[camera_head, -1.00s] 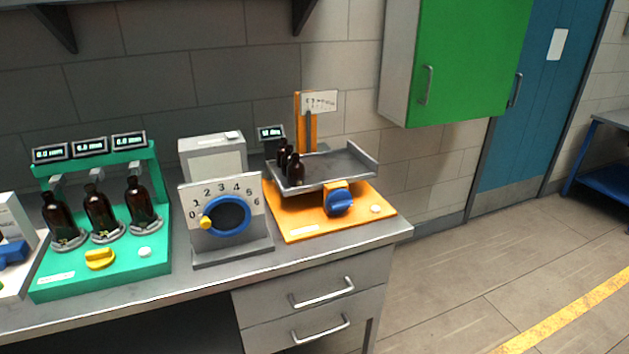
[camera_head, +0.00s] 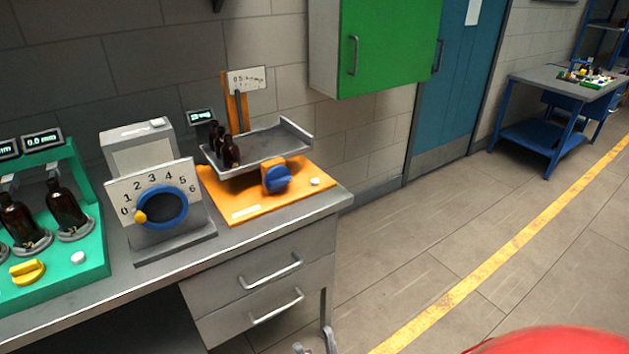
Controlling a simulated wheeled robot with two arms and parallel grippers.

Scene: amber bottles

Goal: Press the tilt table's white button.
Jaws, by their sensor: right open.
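Several small amber bottles (camera_head: 231,153) stand close together at the tray's left end. A blue knob (camera_head: 278,180) sits at the front of the base. The white button (camera_head: 315,181) is on the base to the right of the knob, with nothing over it. My right gripper (camera_head: 316,347) just shows at the bottom edge, open, below and apart from the tilt table; most of it is cut off. My left gripper is out of view.
A dial box (camera_head: 155,200) with a blue ring stands left of the tilt table. A green stand (camera_head: 92,262) with larger amber bottles is further left. A green cabinet (camera_head: 385,45) hangs above right. The floor right of the bench is clear.

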